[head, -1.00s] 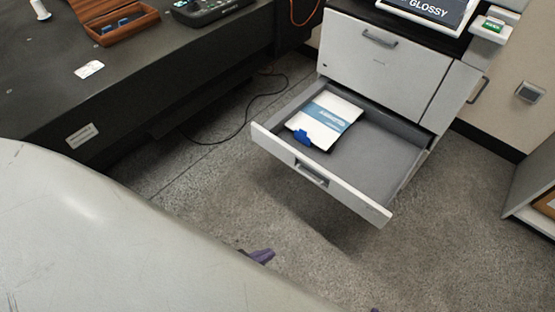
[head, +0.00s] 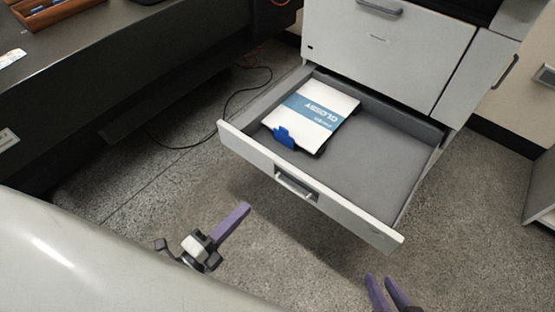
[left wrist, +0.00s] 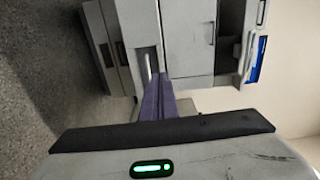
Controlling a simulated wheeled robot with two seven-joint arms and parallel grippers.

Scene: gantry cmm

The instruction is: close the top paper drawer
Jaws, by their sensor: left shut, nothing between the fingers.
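The paper drawer (head: 345,214) is pulled well out of the white printer cabinet (head: 385,55). Its front panel has a recessed handle (head: 296,185). A white and blue glossy paper pack (head: 318,112) lies inside, by a blue tab (head: 284,138). My left gripper (head: 245,208), with purple fingers, is shut and empty, in front of the drawer and apart from it in the head view. Its fingers also show together in the left wrist view (left wrist: 158,80), pointing toward the cabinet. My right gripper (head: 379,278) is open and empty at the bottom edge, in front of the drawer's right corner.
A dark table (head: 130,60) with a wooden box (head: 50,12) stands at the left. A black cable (head: 232,98) runs along the floor beneath it. A closed panel with a handle (head: 380,8) is above the open drawer. The floor before the drawer is clear.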

